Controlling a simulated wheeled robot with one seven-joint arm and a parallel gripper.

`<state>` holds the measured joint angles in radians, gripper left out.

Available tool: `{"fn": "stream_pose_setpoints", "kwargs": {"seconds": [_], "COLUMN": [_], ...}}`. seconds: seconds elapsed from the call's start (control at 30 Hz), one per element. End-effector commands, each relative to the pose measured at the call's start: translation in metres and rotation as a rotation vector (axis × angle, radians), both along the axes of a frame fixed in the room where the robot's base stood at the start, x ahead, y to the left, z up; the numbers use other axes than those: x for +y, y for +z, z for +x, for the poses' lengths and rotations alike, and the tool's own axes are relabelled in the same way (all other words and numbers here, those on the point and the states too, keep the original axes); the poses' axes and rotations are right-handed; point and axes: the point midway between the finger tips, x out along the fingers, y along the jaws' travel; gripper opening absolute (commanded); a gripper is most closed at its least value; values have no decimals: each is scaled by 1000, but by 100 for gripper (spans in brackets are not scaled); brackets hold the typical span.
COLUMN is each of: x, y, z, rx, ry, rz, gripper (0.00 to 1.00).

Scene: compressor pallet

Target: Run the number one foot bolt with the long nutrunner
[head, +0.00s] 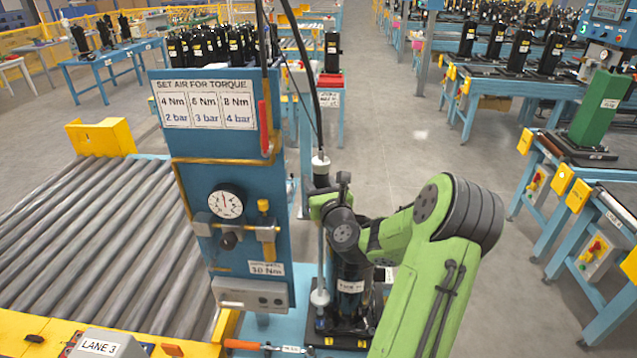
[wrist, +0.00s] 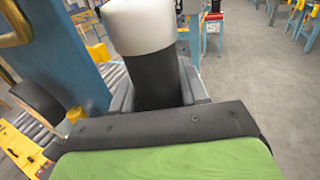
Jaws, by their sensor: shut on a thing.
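The long nutrunner (head: 321,172) hangs upright from a cable, with a white collar on top and a black body. Its thin shaft runs down to a socket end (head: 320,322) at the left side of the compressor's base; whether it is seated on a bolt I cannot tell. My gripper (head: 322,204) is shut around the nutrunner's body. In the wrist view the black body (wrist: 155,82) sits between the grey fingers (wrist: 158,98). The black compressor (head: 350,290) stands upright on the pallet, partly hidden by my arm. The number one foot bolt is too small to make out.
A blue panel (head: 235,172) with a torque chart, pressure gauge (head: 226,203) and brass valve (head: 265,232) stands close left. An orange-handled wrench (head: 262,346) lies in front. A roller conveyor (head: 90,250) fills the left. Open floor (head: 420,130) lies beyond; benches line the right.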

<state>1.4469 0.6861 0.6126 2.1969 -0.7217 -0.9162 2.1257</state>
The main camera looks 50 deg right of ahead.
Motion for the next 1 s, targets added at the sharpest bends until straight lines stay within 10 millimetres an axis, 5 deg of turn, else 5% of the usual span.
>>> {"fn": "stream_pose_setpoints", "kwargs": {"seconds": [1.0], "x": [0], "y": [-16], "z": [0], "rx": [-5], "ry": [0], "rz": [-2], "gripper": [0]}}
